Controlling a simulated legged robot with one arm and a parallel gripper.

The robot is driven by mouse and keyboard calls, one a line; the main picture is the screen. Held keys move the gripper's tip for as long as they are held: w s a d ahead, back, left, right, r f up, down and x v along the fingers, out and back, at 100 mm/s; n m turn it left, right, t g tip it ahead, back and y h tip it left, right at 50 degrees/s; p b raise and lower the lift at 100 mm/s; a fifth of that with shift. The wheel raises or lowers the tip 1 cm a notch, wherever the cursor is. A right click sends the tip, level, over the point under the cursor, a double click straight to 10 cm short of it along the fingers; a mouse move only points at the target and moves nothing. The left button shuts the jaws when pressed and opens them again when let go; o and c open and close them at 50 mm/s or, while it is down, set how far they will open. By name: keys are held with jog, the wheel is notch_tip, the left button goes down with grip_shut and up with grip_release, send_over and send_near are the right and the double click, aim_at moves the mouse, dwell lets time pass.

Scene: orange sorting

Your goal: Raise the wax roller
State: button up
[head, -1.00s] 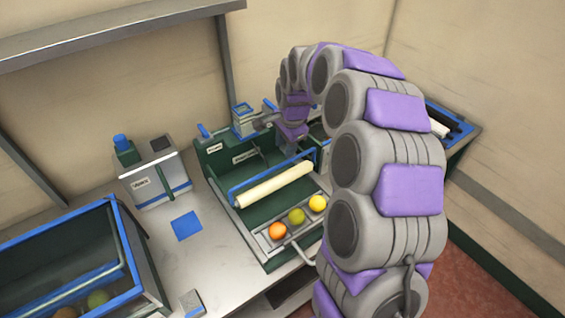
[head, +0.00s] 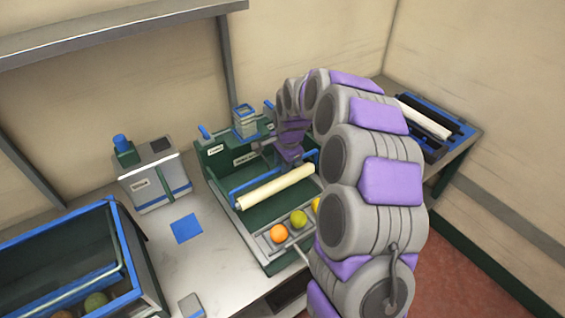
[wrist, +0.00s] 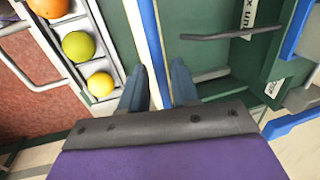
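The wax roller (head: 275,187) is a cream cylinder lying across the green machine (head: 228,192), with a blue bar (head: 250,178) running along its far side. My gripper (head: 291,155) is near the right end of the roller and bar in the head view; its fingertips are hard to make out there. In the wrist view, my gripper (wrist: 162,88) shows two blue-grey fingers with a gap between them. The blue bar (wrist: 153,40) runs down toward that gap; I cannot tell whether it touches a finger.
An orange fruit (head: 279,233), a green one (head: 298,219) and a yellow one (wrist: 100,84) sit in the tray beside the roller. A blue-rimmed bin (head: 135,240) stands at left, a white box (head: 155,183) behind. Another roller unit (head: 440,120) is at right.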

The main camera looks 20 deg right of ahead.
jog(key=shift+a, duration=0.1)
grip_shut()
jog(key=shift+r, duration=0.15)
